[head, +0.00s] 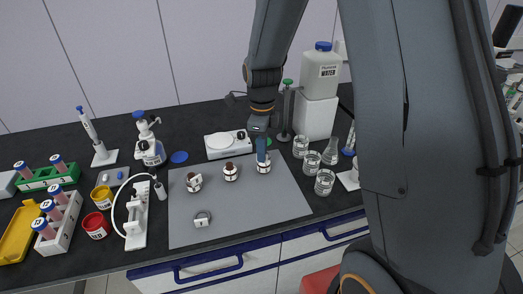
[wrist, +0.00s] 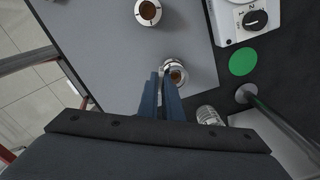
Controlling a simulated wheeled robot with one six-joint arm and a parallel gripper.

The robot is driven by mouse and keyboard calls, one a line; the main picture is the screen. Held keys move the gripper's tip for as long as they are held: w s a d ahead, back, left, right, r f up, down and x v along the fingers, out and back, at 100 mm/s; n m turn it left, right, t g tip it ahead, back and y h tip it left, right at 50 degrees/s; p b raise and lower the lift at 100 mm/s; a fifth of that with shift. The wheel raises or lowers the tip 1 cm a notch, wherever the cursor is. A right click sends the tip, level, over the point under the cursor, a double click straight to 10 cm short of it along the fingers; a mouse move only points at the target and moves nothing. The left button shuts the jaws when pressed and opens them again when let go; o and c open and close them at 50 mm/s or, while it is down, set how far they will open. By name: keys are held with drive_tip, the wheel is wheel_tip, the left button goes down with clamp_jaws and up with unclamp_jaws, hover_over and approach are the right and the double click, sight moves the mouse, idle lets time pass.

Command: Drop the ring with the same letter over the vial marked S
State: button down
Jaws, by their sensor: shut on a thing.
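My gripper (head: 261,148) reaches down at the right vial on the grey mat. In the wrist view its two blue fingers (wrist: 161,92) are close together, shut on a small pale ring (wrist: 166,66) at the right vial (wrist: 177,76). I cannot tell whether the ring is around this vial or still above it. A middle brown vial (head: 231,172) stands to the left, and it also shows in the wrist view (wrist: 148,12). A left brown vial (head: 193,182) stands farther left. Another ring with a tab (head: 202,219) lies at the mat's front. Letters are too small to read.
The grey mat (head: 240,213) has free room in front. A white hotplate (head: 227,144) stands behind it, several glass beakers (head: 324,182) to its right. A white stand with a hose (head: 137,218), red jar (head: 96,226) and vial racks (head: 60,222) are left.

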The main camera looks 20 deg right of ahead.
drive_tip(key=shift+f+b, duration=0.35)
drive_tip(key=shift+f, duration=0.65)
idle(0.4)
drive_tip(key=c, duration=1.9)
unclamp_jaws()
drive_tip(key=shift+o, duration=0.4)
drive_tip(key=o, duration=0.4)
drive_tip(key=shift+c, duration=0.2)
drive_tip(key=shift+r+p, duration=2.75)
drive_tip(key=shift+r, duration=0.8)
